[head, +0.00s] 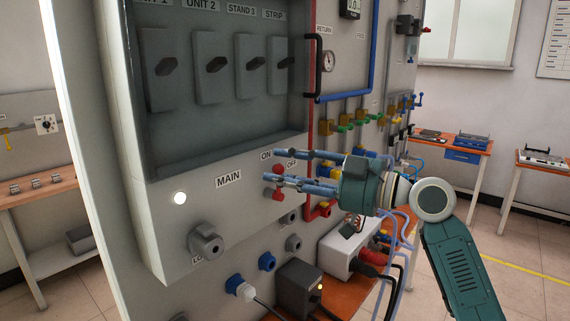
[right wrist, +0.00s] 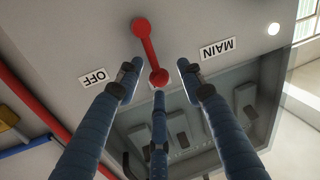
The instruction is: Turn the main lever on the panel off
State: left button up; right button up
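The main lever is a red bar with a round knob at each end (head: 278,195), low on the grey panel face beside the ON and OFF labels. In the right wrist view, which is upside down, the lever (right wrist: 149,52) has one knob between my spread fingers. That end lies near a label mostly hidden by a finger, away from the OFF label (right wrist: 93,77). My right gripper (right wrist: 157,78) is open, its blue fingers around the knob; contact cannot be told. It reaches in from the right in the head view (head: 274,167). My left gripper is not in view.
The MAIN label (head: 228,180) and a lit white lamp (head: 180,198) are left of the lever. A recessed box with several dark switches (head: 212,67) is above. Pipes and valves (head: 345,128) stand right of the panel. A white socket block (head: 345,253) sits below.

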grip_shut()
